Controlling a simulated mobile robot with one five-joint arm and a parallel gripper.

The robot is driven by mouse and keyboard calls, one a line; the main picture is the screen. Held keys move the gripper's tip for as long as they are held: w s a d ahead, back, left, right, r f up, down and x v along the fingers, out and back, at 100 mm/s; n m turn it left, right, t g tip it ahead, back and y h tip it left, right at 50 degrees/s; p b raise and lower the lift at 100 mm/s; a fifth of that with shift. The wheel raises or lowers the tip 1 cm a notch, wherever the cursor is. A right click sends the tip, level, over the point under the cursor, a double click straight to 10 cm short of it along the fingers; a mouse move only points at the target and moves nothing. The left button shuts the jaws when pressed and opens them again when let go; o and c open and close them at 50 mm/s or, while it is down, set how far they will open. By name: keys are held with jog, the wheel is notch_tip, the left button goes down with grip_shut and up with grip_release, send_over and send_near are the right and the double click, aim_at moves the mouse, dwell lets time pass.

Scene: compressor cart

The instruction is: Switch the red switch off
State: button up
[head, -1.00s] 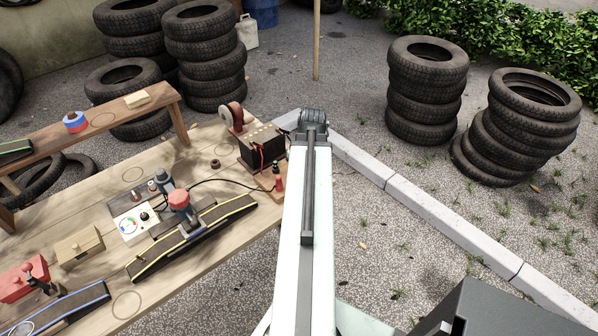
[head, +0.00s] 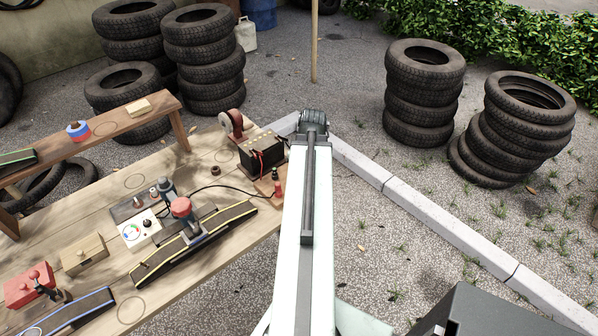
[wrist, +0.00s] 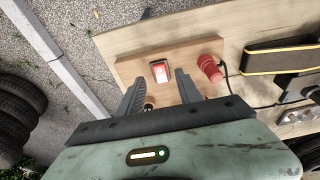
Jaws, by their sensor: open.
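Which way the rocker is tilted is too small to tell. In the head view I cannot make out the switch or my gripper.
A red plug-like part (wrist: 210,68) stands on the board right of the switch. A dark battery-like box (head: 262,152) and a cable lie near the board. Tyre stacks (head: 420,100) stand beyond.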

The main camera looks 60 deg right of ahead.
jog(key=p+v, duration=0.2)
jog(key=v, duration=0.2)
jog(key=shift+r+p, duration=0.15)
jog(key=shift+p, duration=0.25)
